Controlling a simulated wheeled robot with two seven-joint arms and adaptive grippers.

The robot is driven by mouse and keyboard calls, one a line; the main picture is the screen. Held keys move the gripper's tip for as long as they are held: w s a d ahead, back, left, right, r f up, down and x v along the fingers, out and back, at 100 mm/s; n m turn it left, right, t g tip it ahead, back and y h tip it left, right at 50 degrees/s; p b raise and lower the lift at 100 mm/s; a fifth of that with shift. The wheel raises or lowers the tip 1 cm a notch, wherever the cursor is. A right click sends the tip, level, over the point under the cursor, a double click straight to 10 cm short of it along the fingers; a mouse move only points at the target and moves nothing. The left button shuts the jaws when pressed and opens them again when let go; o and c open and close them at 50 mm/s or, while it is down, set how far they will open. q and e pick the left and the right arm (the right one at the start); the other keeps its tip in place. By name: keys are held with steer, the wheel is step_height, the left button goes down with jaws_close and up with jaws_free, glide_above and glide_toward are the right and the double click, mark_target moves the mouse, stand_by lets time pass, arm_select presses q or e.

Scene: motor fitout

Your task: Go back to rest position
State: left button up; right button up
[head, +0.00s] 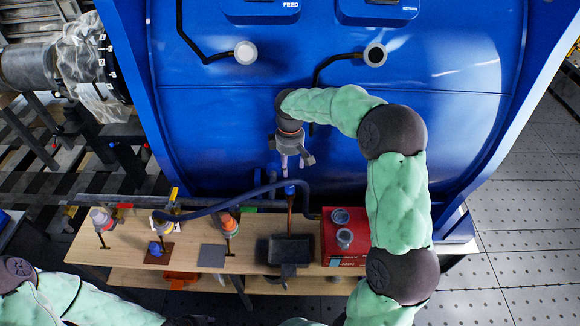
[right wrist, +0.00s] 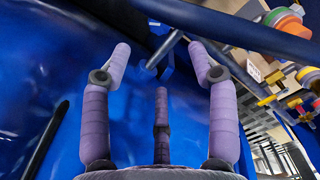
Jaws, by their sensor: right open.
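My right gripper (head: 291,163) hangs in front of the blue tank wall (head: 220,130), fingers pointing down above the back of the wooden workbench. The right wrist view shows the same gripper (right wrist: 160,62) with its purple fingers spread and nothing between them. The green right arm reaches up from the bottom right and bends over to the left. My green left arm shows at the bottom left, low in front of the bench; its gripper is not visible.
The workbench (head: 190,254) holds a red box (head: 350,259), a black tray (head: 284,250) and several fittings on stands. A dark blue hose (head: 240,199) arches over it, close below the right gripper. Pipe stubs stick out of the tank above. Floor at right (head: 520,240) is clear.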

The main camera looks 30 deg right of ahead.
stand_by(0.4)
steer(key=s+a+f+m+y+b, duration=0.15)
steer(key=a+f, duration=0.25)
steer(key=f, duration=0.4)
steer(key=s+a+f+b, duration=0.1)
steer(key=a+f+b, duration=0.1)
steer(key=a+f, duration=0.45)
steer(key=s+a+f+m+y+b, duration=0.1)
steer(key=s+a+f+m+b, duration=0.3)
steer(key=s+f, duration=0.7)
steer(key=s+a+f+m+y+b, duration=0.1)
steer(key=s+a+f+m+b, duration=0.3)
steer(key=s+a+f, duration=0.4)
steer(key=s+f, duration=0.3)
steer(key=f, duration=0.4)
steer(key=shift+a, duration=0.2)
